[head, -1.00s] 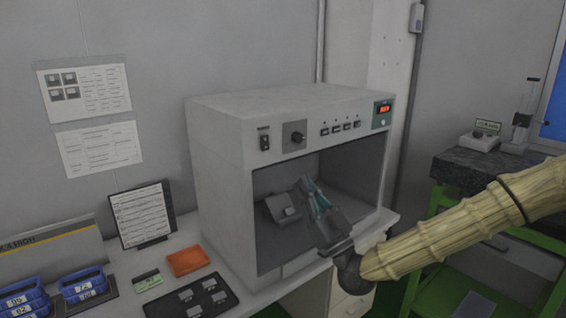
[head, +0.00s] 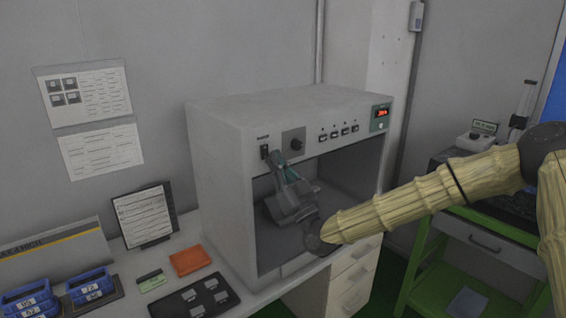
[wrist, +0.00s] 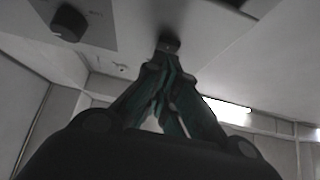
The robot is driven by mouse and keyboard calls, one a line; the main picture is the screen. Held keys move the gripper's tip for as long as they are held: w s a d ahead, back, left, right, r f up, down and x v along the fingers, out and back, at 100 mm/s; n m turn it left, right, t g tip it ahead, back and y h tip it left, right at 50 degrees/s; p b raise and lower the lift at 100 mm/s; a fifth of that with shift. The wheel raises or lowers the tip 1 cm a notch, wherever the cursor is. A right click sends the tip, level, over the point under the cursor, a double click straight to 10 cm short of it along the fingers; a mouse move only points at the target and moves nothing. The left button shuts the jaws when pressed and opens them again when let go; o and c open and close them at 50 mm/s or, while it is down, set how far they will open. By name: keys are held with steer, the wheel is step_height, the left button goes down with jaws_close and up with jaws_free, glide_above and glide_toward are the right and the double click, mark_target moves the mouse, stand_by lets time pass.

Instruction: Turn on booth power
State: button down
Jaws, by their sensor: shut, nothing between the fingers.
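The booth (head: 225,160) is a grey box with an open front, standing on a white bench. Its black power switch (head: 264,151) is at the left of the top control panel, left of a round knob (head: 296,144). My gripper (head: 273,158) is shut and empty, tilted up with its fingertips at the switch's lower right. In the wrist view the closed green fingers (wrist: 165,55) reach a small dark part, likely the switch (wrist: 168,44); I cannot tell whether they touch. The knob (wrist: 68,22) is at upper left there. The switch's position is unclear.
A row of small buttons (head: 338,132) and a lit red display (head: 381,113) are right of the knob. An orange block (head: 190,261), a black tray (head: 222,298) and blue boxes (head: 88,285) lie on the bench. A green-framed table (head: 410,270) stands at right.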

steer(key=shift+w+a, duration=0.2)
steer(key=shift+a, duration=0.05)
steer(key=shift+f+b, duration=0.2)
steer(key=shift+b, duration=0.2)
steer(key=b, duration=0.2)
steer(key=shift+w+a+f+t+y+b, duration=0.15)
steer(key=shift+w+f+t+y+b, duration=0.1)
steer(key=shift+w+t+y+b, duration=0.05)
steer(key=shift+r+p, duration=0.3)
steer(key=shift+p, duration=0.05)
steer(key=b+v, duration=0.6)
steer(key=v, duration=0.7)
steer(key=shift+s, duration=0.2)
steer(key=shift+r, duration=0.1)
